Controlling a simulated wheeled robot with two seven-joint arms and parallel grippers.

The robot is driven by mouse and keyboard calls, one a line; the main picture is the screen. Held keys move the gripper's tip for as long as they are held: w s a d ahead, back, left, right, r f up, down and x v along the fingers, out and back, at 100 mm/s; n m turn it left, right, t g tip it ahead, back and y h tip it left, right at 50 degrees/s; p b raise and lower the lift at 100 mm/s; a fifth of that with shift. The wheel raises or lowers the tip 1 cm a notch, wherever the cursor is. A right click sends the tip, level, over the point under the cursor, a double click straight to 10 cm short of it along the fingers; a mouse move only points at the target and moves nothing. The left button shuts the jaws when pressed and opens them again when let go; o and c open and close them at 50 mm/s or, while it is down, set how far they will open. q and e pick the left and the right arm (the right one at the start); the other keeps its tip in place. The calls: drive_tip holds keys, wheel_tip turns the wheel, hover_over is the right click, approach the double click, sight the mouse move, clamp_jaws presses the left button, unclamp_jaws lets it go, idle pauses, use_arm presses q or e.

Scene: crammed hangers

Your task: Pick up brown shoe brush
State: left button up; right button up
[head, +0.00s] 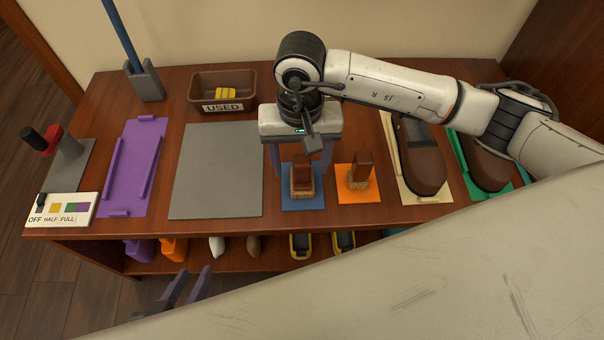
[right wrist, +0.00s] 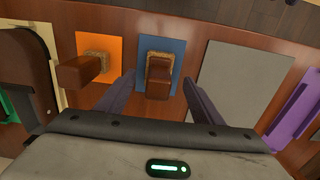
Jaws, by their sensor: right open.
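Two brown shoe brushes with tan bristles stand on the table. One brush (head: 302,179) is on a blue square mat (head: 302,204), and the other brush (head: 359,174) is on an orange square mat (head: 370,196). My right gripper (head: 301,172) is open and empty, pointing down at the blue mat. In the right wrist view the brush on blue (right wrist: 159,76) lies between the two fingers (right wrist: 159,82), with gaps at both sides. The brush on orange (right wrist: 82,70) is outside them. My left gripper (head: 194,272) is open and empty, low in front of the table.
A grey mat (head: 217,170) and a purple tray (head: 136,165) lie to the left. A brown bin marked USED (head: 204,89) holds yellow items. Brown shoes (head: 421,165) stand on trays at the right. A shelf below holds several small items. My pale arm link covers the lower right.

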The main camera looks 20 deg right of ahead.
sight(302, 172)
wheel_tip(302, 172, down, 3)
drive_tip(key=shift+s+d, duration=0.1)
drive_tip(key=shift+d, duration=0.05)
drive_tip(key=shift+f+b, duration=0.25)
drive_tip(key=shift+b, duration=0.05)
drive_tip(key=c, duration=1.2)
use_arm(q)
drive_tip(key=shift+w+d+f, duration=0.2)
drive_tip(key=shift+w+d, duration=0.05)
drive_tip(key=shift+d, duration=0.1)
